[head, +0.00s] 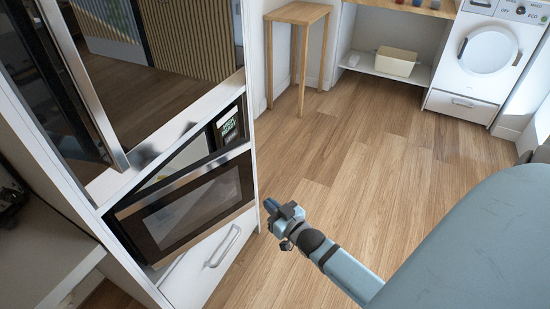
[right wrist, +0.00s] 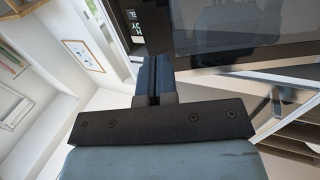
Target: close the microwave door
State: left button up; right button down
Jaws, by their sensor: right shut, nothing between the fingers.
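The microwave (head: 227,127) is built into a white cabinet on the left of the head view. My left gripper is not in view.
A drawer with a curved handle (head: 222,247) is below the microwave, and a large glass-fronted appliance (head: 165,60) is above it. A wooden stool (head: 297,50) and a washing machine (head: 485,55) stand at the back. The wooden floor (head: 370,140) between is clear.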

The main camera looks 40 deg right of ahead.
aim_at(245, 182)
jog(key=w+b, duration=0.1)
jog(key=w, duration=0.7)
jog(key=shift+w+a, duration=0.15)
jog(key=shift+w, duration=0.2)
pick_arm(q)
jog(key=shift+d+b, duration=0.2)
jog(key=shift+b, duration=0.1)
pick_arm(e)
jog(key=shift+w, duration=0.65)
